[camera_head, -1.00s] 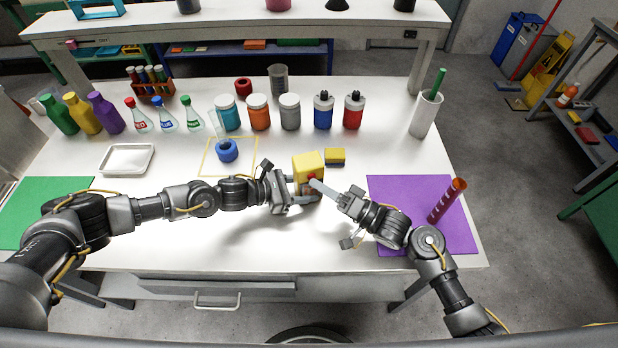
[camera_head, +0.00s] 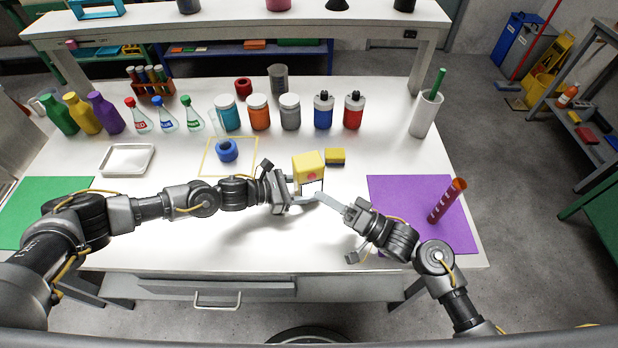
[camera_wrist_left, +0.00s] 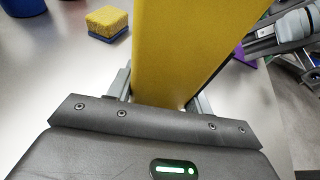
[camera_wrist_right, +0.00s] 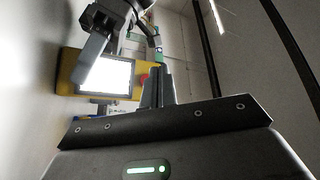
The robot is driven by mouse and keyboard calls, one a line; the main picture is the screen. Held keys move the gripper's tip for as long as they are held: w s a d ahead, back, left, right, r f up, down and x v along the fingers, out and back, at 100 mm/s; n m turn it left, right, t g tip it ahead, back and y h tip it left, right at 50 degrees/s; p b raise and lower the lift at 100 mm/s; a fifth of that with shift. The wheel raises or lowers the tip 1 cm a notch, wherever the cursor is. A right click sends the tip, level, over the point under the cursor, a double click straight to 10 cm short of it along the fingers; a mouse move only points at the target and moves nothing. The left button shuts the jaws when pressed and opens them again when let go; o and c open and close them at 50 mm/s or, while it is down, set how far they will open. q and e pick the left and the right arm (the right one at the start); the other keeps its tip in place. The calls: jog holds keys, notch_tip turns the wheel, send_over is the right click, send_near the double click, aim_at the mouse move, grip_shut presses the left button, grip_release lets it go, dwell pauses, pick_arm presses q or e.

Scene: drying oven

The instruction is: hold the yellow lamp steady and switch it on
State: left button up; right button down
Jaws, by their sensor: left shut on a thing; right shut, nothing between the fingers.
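The yellow lamp (camera_head: 307,163) stands near the middle of the table, with a red button (camera_head: 311,176) on it. Its front panel looks bright white in the right wrist view (camera_wrist_right: 108,75). My left gripper (camera_head: 303,193) is shut on the lamp from the left; the lamp's yellow body (camera_wrist_left: 185,45) fills the space between its fingers in the left wrist view. My right gripper (camera_head: 320,196) is shut and empty, its tips just in front of and below the button, apart from it. Part of the lamp's lower body is hidden behind the fingers.
A yellow and blue sponge (camera_head: 335,156) lies just behind the lamp on the right. A blue ring-shaped thing (camera_head: 227,151) sits inside a yellow outline to the left. A purple mat (camera_head: 400,190) with a red tube (camera_head: 446,202) is at right. Jars and bottles line the back.

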jog(key=s, duration=0.1)
jog(key=s+d, duration=0.1)
jog(key=s, duration=0.1)
jog(key=shift+s, duration=0.2)
pick_arm(q)
jog(key=o, duration=0.8)
jog(key=shift+o, duration=0.2)
